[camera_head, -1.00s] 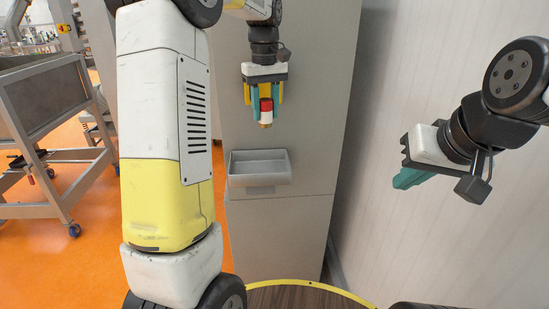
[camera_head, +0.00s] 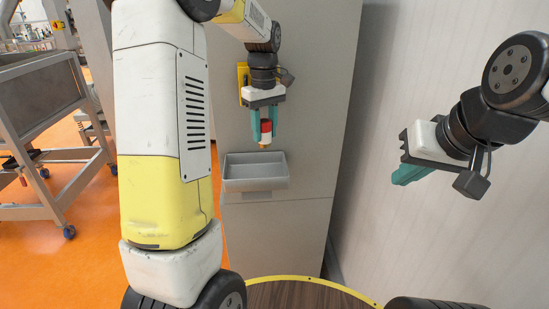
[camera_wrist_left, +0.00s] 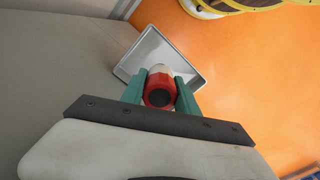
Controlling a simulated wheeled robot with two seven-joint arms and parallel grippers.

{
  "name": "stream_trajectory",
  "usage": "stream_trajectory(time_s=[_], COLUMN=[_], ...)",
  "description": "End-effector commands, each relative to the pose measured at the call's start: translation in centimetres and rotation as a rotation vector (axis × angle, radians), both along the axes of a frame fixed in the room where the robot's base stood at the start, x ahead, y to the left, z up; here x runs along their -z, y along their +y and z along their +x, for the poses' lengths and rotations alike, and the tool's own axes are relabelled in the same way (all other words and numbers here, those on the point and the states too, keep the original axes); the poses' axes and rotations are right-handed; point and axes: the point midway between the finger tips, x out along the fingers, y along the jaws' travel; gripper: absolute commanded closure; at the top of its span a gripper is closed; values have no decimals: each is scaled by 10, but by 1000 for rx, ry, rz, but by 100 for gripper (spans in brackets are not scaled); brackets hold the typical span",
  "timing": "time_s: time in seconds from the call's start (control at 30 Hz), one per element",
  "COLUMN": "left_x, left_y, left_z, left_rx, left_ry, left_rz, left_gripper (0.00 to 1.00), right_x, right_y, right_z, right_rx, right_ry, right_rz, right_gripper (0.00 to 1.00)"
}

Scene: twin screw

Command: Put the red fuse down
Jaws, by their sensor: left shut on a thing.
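The red fuse (camera_head: 266,128) has a red band, a white part and a brass-coloured lower end. My left gripper (camera_head: 265,138) is shut on it and holds it upright, just above the grey tray (camera_head: 255,185) on the front of the grey cabinet. In the left wrist view the fuse (camera_wrist_left: 160,92) sits between the two green fingers, with the tray (camera_wrist_left: 140,58) beyond it. My right gripper (camera_head: 408,175) is off to the right, away from the cabinet; its fingers overlap in the view, so its opening cannot be told.
The grey cabinet (camera_head: 285,235) stands ahead, with a yellow holder (camera_head: 242,80) on its face behind my left wrist. A pale wall (camera_head: 450,245) is on the right. A metal cart (camera_head: 45,120) stands at the left on the orange floor (camera_head: 95,245).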

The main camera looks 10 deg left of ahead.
Motion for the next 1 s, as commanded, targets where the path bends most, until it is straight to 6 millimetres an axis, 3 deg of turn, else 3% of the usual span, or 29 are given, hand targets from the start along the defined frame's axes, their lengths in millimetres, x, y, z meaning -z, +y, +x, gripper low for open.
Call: stream_trajectory(time_s=[0.1,0.3,0.47,0.7,1.0], left_x=[33,68,81,113,117], left_y=[1,0,0,0,0], left_z=[-1,0,0,0,0], left_rx=[-1,0,1,0,1], left_ry=[6,2,3,2,0], left_rz=[1,1,0,-1,0], left_gripper=[100,100,100,100,100], right_x=[0,0,0,0,0], right_y=[0,0,0,0,0], right_z=[0,0,0,0,0], right_rx=[0,0,0,0,0], right_ry=[0,0,0,0,0], right_rz=[0,0,0,0,0], right_gripper=[100,100,100,100,100])
